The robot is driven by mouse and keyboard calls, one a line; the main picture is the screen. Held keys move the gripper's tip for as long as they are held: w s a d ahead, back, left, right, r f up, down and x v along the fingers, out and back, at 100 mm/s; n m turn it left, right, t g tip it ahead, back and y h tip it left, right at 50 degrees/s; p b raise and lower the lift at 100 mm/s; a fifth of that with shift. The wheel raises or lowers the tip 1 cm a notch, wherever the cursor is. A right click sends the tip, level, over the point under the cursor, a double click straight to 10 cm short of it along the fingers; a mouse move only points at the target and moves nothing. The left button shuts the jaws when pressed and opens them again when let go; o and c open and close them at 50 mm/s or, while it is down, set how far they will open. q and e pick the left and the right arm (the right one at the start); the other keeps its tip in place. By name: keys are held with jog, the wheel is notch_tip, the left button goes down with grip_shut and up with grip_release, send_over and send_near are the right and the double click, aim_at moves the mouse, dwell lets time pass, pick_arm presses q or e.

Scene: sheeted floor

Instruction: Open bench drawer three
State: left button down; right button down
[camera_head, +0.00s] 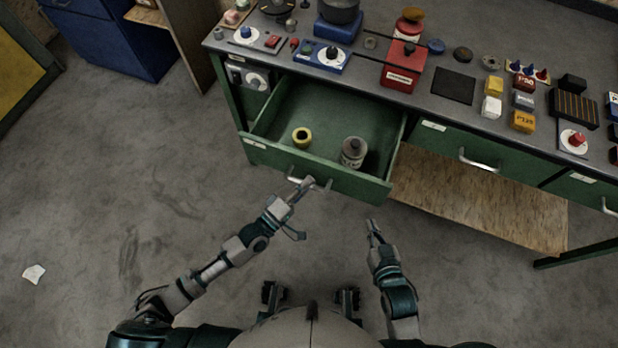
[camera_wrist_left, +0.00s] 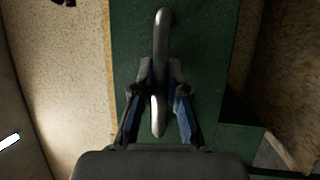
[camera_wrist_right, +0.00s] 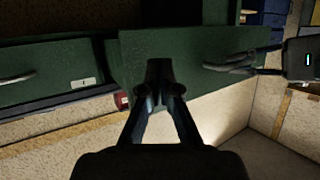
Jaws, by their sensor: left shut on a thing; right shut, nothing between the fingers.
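A green bench drawer (camera_head: 282,165) at the left of the bench stands pulled out. In the left wrist view, the fingers (camera_wrist_left: 160,95) are shut on the handle bar (camera_wrist_left: 161,45). My right gripper (camera_head: 372,226) is shut and empty, below the drawer's right front corner and apart from it. The right wrist view shows its closed fingertips (camera_wrist_right: 158,75) before the green drawer front (camera_wrist_right: 200,50).
Two closed green drawers with handles, the middle one (camera_head: 450,147) and the right one (camera_head: 590,190), are to the right. The bench top (camera_head: 420,115) carries many small items. A wooden lower shelf (camera_head: 480,200) is beneath. The floor (camera_head: 90,200) at left is mostly clear.

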pick_arm(q)
jog(key=c, duration=1.2)
grip_release()
jog(key=shift+w+a+f, duration=0.1)
jog(key=shift+f, duration=0.15)
jog(key=shift+r, duration=0.1)
jog(key=v, duration=1.2)
